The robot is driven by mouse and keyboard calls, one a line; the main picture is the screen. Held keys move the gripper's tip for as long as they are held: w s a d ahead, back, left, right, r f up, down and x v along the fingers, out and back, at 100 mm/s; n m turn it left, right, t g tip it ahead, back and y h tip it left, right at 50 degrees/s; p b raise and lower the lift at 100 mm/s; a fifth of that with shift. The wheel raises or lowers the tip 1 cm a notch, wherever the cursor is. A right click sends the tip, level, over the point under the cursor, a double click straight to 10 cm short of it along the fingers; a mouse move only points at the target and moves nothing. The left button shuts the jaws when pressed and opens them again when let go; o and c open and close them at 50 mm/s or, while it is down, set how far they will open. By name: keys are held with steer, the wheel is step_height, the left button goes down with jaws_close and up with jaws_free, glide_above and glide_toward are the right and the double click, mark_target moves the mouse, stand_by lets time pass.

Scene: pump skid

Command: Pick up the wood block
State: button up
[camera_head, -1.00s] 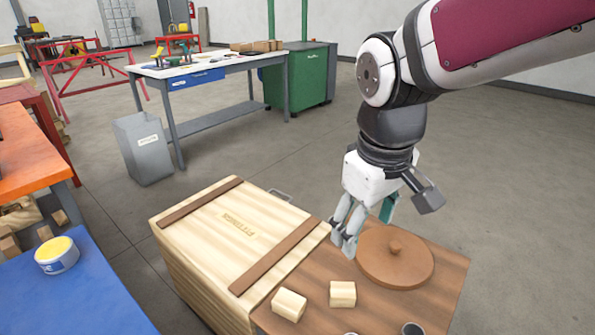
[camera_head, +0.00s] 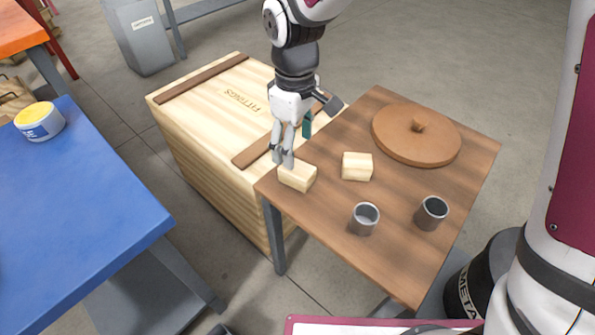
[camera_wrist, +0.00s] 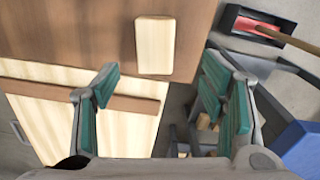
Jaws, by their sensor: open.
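Two pale wood blocks rest on the brown table. The left wood block (camera_head: 297,178) sits near the table's left corner, and the other wood block (camera_head: 357,167) is a little to its right. My gripper (camera_head: 283,160) points down with its fingertips just above and behind the left block, its far end partly overlapping it. In the wrist view one pale block (camera_wrist: 155,46) lies ahead of my open gripper (camera_wrist: 160,82), between the lines of the two fingers. Nothing is held. Whether the fingertips touch the block cannot be told.
The brown table (camera_head: 400,258) also holds a round brown lid (camera_head: 415,140) with a knob and two grey cups (camera_head: 364,218) (camera_head: 431,212). A wooden FITTINGS crate (camera_head: 205,110) stands against its left side. A blue table (camera_head: 80,215) with a yellow-topped tub (camera_head: 40,121) is farther left.

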mark_target(297, 168)
step_height(297, 168, down, 4)
steer(key=shift+b, duration=0.55)
steer(key=shift+w+d+f+b, duration=0.15)
steer(key=shift+f+b, duration=0.6)
steer(key=shift+f, duration=0.6)
steer(key=shift+w+f+b, duration=0.15)
steer(key=shift+f+b, duration=0.55)
steer(key=shift+f, duration=0.6)
steer(key=c, duration=1.2)
